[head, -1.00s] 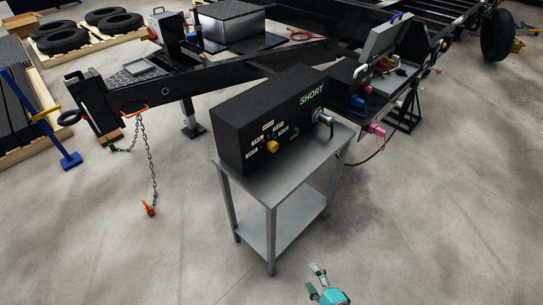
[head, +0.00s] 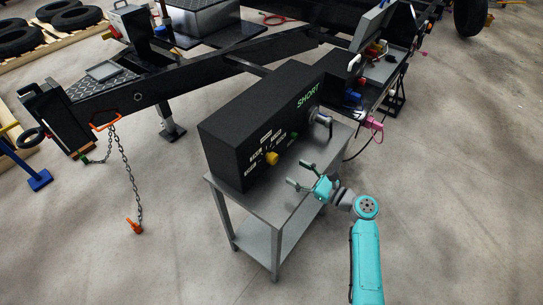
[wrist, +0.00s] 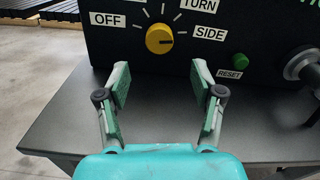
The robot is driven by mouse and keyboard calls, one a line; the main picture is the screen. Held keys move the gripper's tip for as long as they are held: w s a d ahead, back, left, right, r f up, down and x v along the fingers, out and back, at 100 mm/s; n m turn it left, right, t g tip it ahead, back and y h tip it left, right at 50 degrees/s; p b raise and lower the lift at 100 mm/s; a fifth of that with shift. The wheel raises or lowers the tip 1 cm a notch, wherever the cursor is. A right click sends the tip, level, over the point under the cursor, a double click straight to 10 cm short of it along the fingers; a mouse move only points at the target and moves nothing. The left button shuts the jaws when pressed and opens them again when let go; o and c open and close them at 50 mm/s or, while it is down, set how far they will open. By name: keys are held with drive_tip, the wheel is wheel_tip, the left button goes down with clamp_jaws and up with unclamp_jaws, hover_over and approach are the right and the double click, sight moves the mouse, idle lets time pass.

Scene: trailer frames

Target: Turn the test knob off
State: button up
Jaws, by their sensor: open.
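The yellow test knob (head: 271,158) is on the front face of the black test box (head: 236,150). In the wrist view the knob (wrist: 159,40) sits among white labels. The OFF label (wrist: 108,20) is left of it, and the SIDE label (wrist: 210,33) is right of it. A dark mark on the knob points right, toward SIDE. My gripper (head: 298,174) is open and empty, in front of the box and apart from the knob. In the wrist view its two fingers (wrist: 160,88) spread below the knob, one to each side. Nothing hides the knob.
A green RESET button (wrist: 239,60) and a metal connector (head: 320,118) are right of the knob. The box stands on a grey metal table (head: 262,207). A black trailer frame (head: 175,88) lies behind. The floor in front is clear.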

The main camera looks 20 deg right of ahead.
sight(275, 160)
drive_tip(key=x, duration=0.9)
drive_tip(key=shift+w+a, duration=0.25)
drive_tip(key=shift+w, duration=0.05)
drive_tip(key=c, duration=1.2)
